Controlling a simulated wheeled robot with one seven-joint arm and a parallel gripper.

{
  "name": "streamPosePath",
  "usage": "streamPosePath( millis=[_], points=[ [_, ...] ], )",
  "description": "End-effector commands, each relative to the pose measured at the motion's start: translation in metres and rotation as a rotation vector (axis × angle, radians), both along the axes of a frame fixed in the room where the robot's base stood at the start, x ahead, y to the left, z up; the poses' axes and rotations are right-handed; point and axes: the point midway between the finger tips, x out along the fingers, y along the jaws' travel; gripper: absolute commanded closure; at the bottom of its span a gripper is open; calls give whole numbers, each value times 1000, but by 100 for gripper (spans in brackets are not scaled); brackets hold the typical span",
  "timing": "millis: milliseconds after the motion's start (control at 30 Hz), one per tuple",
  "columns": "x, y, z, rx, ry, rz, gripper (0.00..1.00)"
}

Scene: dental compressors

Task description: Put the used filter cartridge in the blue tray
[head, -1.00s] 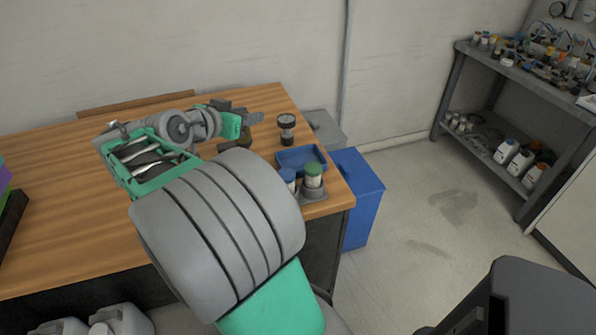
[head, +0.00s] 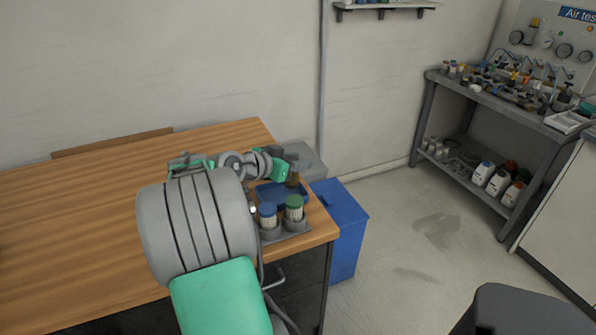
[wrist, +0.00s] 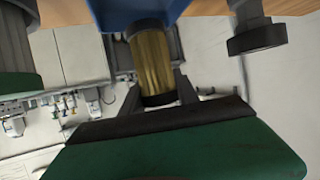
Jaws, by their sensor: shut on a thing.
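The used filter cartridge (wrist: 153,66), yellow-brown with dark end bands, is held between the fingers of my gripper (wrist: 152,88) in the wrist view. In the head view the cartridge shows as a small brown shape (head: 292,181) below my gripper (head: 287,169). It is at the far right part of the blue tray (head: 271,196); I cannot tell whether it touches the tray. The tray's blue underside or wall also shows at the top of the wrist view (wrist: 115,10). My wrist hides part of the tray's back edge.
A blue-capped cartridge (head: 267,215) and a green-capped cartridge (head: 294,207) stand in a grey holder (head: 290,236) just in front of the tray. A blue bin (head: 345,225) stands beside the wooden bench (head: 90,220). The bench's left side is clear.

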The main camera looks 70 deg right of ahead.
Motion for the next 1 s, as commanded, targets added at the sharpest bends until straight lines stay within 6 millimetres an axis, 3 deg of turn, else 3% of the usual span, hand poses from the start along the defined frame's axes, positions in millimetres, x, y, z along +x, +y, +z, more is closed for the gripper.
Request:
streamPosePath(
  millis=[200,533,567,800,1000],
  points=[
    [-2,-2,-34,2,3,0,100],
    [-1,-2,-39,1,1,-1,100],
    [-1,-2,-37,1,1,-1,61],
    [-1,-2,-37,1,1,-1,42],
    [-1,-2,-36,1,1,-1,42]
  ],
)
